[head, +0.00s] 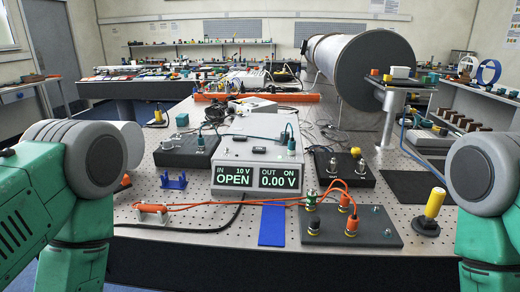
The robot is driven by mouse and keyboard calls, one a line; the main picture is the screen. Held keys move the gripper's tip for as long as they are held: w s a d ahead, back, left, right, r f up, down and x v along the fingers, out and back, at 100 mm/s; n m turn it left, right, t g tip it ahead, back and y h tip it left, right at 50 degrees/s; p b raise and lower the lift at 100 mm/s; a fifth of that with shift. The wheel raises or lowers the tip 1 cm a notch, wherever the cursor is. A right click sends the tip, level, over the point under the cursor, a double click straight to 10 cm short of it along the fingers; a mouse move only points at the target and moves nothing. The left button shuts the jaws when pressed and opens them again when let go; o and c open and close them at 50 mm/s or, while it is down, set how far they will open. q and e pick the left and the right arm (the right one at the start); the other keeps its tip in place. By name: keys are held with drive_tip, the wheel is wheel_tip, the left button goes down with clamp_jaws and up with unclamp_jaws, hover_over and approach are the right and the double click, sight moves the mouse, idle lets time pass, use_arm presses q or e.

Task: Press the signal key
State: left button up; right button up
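No part is plainly labelled as the signal key. A yellow-handled plunger (434,204) stands upright on a small grey base at the right front of the table, and it may be the key. A white meter box (257,155) in the middle reads "IN 10 V OPEN" and "OUT ON 0.00 V". In front of it, a dark terminal board (375,229) carries several yellow, orange and green posts with orange leads. My green and grey arms show at the left and right edges. Neither gripper is in view, so whether they are open or shut is hidden.
The perforated table (185,212) has a blue strip (272,226) at its front. Black boards with knobs flank the meter box on the left (185,150) and right (337,168). A large grey pipe (365,62) stands behind at the right. Cables lie across the table.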

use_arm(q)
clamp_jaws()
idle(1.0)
